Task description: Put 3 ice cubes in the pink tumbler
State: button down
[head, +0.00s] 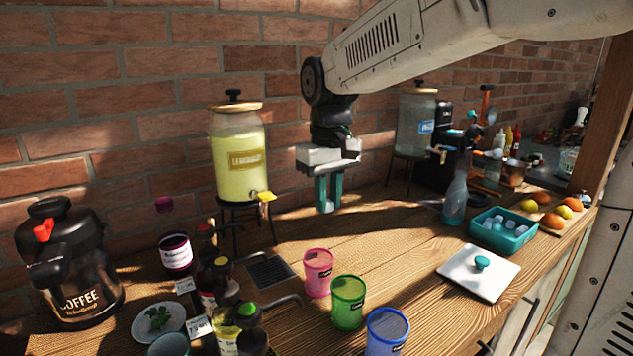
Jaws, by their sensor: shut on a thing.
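The pink tumbler (318,276) stands upright on the wooden counter, left of the green tumbler (348,305). My gripper (327,207) points down above the counter, above and behind the pink tumbler, apart from it. Its teal fingers are shut on a small pale ice cube (326,207), which is mostly hidden between them. More ice cubes (498,227) lie in the open teal ice box (523,241) at the right. I cannot tell what is inside the pink tumbler.
A blue tumbler (387,333) stands front right of the green one. The ice box lid (479,272) lies before the box. A lemonade dispenser (238,155) stands left of my gripper, a water dispenser (415,135) right. Pump bottles (226,318) crowd the front left. Mid-counter is clear.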

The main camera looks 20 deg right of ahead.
aim_at(328, 211)
jog(key=shift+w+a, duration=0.1)
jog(key=shift+w, duration=0.05)
jog(key=shift+a+f, duration=0.1)
jog(key=shift+f, duration=0.2)
jog(key=shift+d+f, duration=0.2)
jog(key=shift+f, duration=2.45)
jog(key=c, duration=1.2)
grip_release()
jog(key=shift+c, duration=0.2)
jog(key=shift+r, duration=0.1)
